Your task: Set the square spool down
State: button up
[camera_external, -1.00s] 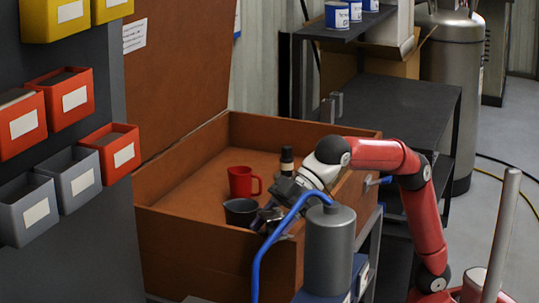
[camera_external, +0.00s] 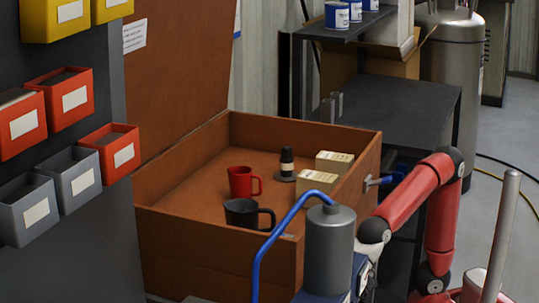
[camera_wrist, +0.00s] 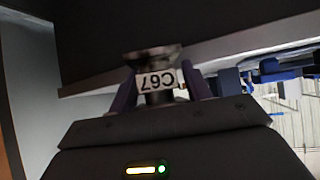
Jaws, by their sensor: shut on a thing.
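In the wrist view my gripper (camera_wrist: 160,76) is shut on a small dark spool (camera_wrist: 158,98). The spool has a wide flange at its upper end in the picture and a white label that reads C67 upside down. Its full outline is hidden by the fingers, so I cannot tell from here that it is square. A broad dark surface (camera_wrist: 190,28) lies beyond it; I cannot tell whether they touch. In the external view my gripper and the spool are hidden behind the grey cylinder and the things near it.
The open brown chest (camera_external: 200,221) holds a red mug (camera_external: 240,182), a black mug (camera_external: 241,213), a black item with a white band (camera_external: 287,163) and cream boxes (camera_external: 318,183). A grey cylinder (camera_external: 329,250) with a blue hose stands in front. A dark bench (camera_external: 405,100) stands behind.

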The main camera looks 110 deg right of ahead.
jog(key=s+a+f+n+g+y, duration=0.1)
jog(key=s+a+f+n, duration=0.1)
jog(key=s+a+f, duration=0.7)
jog(key=s, duration=0.3)
jog(key=shift+s+a+y+p, duration=0.3)
jog(key=shift+s+a+p, duration=0.05)
jog(key=shift+s+a, duration=0.05)
